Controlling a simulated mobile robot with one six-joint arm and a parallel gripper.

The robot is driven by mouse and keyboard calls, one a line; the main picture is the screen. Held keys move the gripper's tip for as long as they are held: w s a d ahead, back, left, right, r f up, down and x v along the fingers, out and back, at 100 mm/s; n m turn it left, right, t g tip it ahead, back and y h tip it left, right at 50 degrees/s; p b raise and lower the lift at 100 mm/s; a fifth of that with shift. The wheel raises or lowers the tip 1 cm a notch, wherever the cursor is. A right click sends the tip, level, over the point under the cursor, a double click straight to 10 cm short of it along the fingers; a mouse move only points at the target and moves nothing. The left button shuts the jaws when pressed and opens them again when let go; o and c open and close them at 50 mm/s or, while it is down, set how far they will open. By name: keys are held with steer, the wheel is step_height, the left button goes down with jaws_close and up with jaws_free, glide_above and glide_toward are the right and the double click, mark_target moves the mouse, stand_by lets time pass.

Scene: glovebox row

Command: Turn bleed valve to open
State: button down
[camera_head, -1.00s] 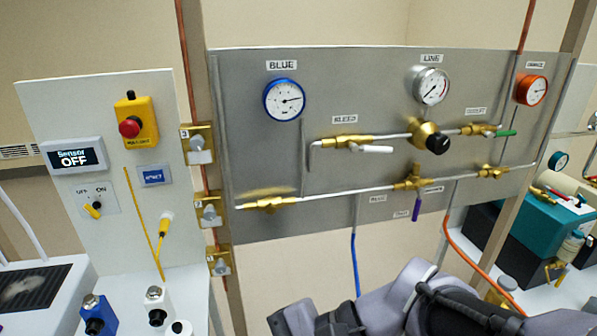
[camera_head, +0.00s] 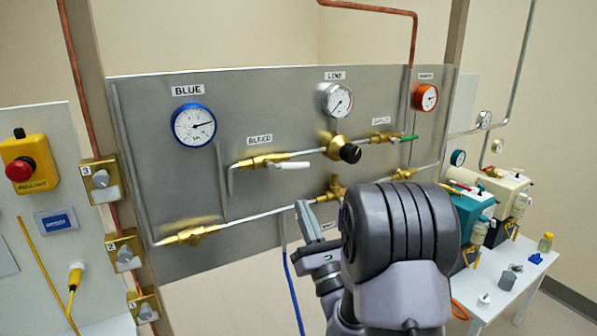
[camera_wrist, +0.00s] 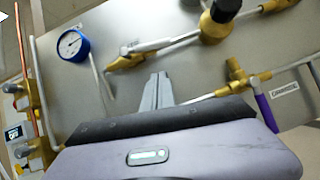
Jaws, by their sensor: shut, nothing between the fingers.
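The bleed valve (camera_head: 264,160) is a brass valve on the grey panel, under the BLEED label (camera_head: 260,139). Its white lever (camera_head: 291,165) points right, nearly along the pipe and slightly below it. In the wrist view the brass body (camera_wrist: 122,60) and the white lever (camera_wrist: 150,46) show at upper middle, above the fingertips. My gripper (camera_head: 303,207) is shut and empty, below the bleed lever in the head view and apart from it in the picture. In the wrist view its fingers (camera_wrist: 160,78) are together and point at the panel.
The lower pipe (camera_head: 275,213) runs close to my gripper, with a brass valve (camera_head: 190,233) at left. The black regulator knob (camera_head: 350,153) and green-handled valve (camera_head: 405,138) sit right of the bleed lever.

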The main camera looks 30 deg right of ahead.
mark_target(289, 166)
steer(key=w+r+p, duration=0.1)
steer(key=w+r, duration=0.2)
steer(key=r, duration=0.2)
steer(key=shift+w+d+r, duration=0.15)
steer(key=shift+d+r, duration=0.1)
steer(key=shift+d, duration=0.1)
